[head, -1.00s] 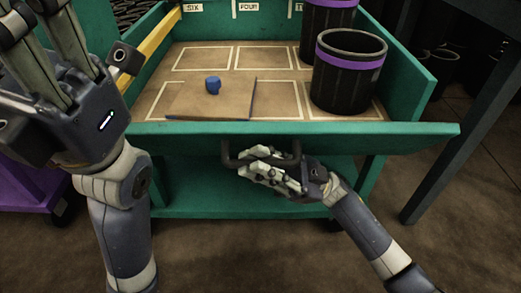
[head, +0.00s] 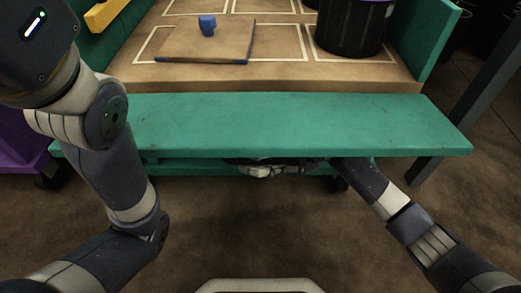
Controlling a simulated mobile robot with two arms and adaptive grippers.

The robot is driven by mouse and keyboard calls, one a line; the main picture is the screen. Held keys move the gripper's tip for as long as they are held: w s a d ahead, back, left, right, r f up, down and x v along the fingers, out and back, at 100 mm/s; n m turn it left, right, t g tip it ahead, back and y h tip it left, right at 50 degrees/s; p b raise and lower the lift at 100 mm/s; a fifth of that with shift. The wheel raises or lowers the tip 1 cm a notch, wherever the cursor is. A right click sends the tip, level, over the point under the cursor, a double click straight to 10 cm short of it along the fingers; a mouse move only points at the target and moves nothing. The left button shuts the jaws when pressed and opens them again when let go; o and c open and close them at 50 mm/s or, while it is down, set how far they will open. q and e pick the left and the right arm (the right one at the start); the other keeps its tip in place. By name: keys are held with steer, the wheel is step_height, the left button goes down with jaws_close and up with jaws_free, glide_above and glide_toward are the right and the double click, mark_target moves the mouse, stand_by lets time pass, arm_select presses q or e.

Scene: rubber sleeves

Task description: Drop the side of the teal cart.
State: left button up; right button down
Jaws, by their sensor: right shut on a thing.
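The teal cart's front side (head: 290,122) is tilted outward and down, its broad inner face turned up toward me, below the front edge of the cart's wooden deck (head: 270,82). My right gripper (head: 262,171) is under the lower edge of this side and mostly hidden by it. It is shut, at the place where the side's handle was visible earlier; the handle itself is hidden now. My left arm is raised at the left, and its gripper is out of the picture.
A purple cart (head: 18,145) stands at left, a dark table leg (head: 462,95) at right.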

steer(key=shift+w+f, duration=0.25)
steer(key=shift+f, duration=0.25)
steer(key=c, duration=1.9)
jaws_free()
steer(key=shift+f, duration=0.1)
steer(key=v, duration=1.2)
